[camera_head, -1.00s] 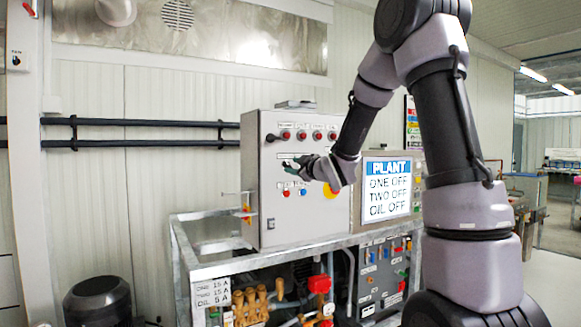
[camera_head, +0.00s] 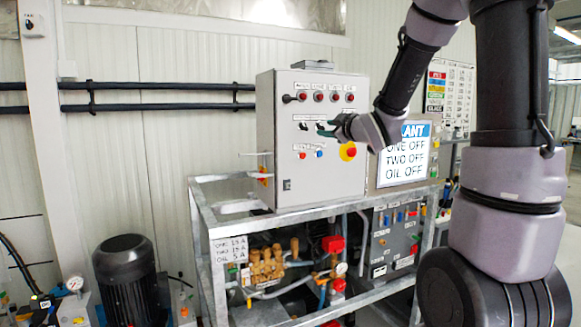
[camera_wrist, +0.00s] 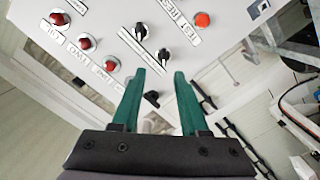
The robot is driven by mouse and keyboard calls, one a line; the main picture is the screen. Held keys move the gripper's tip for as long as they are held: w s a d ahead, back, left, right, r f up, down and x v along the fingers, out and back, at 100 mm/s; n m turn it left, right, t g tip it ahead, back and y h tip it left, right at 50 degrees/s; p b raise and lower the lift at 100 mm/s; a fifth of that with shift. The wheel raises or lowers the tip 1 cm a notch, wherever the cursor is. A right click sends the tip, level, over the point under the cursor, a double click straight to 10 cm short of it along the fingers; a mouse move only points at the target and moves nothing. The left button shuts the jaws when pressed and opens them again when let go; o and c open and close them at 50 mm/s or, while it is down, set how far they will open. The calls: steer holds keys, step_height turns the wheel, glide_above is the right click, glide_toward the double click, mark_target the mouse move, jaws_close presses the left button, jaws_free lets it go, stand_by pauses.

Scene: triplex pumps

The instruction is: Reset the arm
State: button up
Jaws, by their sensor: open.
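My gripper (camera_head: 326,128) is in front of the grey control cabinet (camera_head: 275,140), at the row of black knobs in the middle of its face. In the wrist view its two green fingers (camera_wrist: 160,72) are spread apart with nothing held between them. A black knob (camera_wrist: 152,98) shows in the gap between the fingers, and two more black knobs (camera_wrist: 140,31) lie beyond the fingertips. I cannot tell whether a fingertip touches the panel. My arm comes down from the upper right in the head view.
Red lamps (camera_head: 319,96) line the cabinet's top, and a red stop button on yellow (camera_head: 348,151) sits at its lower right. A plant sign (camera_head: 405,155) stands right of it. A metal frame (camera_head: 225,224) holds brass pumps (camera_head: 266,264). A black motor (camera_head: 125,275) stands left.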

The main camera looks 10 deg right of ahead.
steer(key=s+d+m+g+h, duration=0.2)
steer(key=s+d+m, duration=0.1)
steer(key=s+m, duration=0.3)
steer(key=s+d+m+g+h, duration=0.3)
steer(key=s+m, duration=0.1)
steer(key=s, duration=0.3)
steer(key=s+a+f+m+g+y, duration=0.1)
steer(key=s+a+m+g, duration=0.1)
steer(key=s, duration=0.6)
steer(key=s+a+f+m+g+y, duration=0.1)
steer(key=s+a+f+m+g, duration=0.1)
steer(key=s, duration=0.6)
steer(key=shift+s+a+m+g+y, duration=0.3)
steer(key=shift+m+g, duration=0.1)
steer(key=shift+m, duration=0.3)
steer(key=shift+w+d, duration=0.1)
jaws_close()
stand_by(0.6)
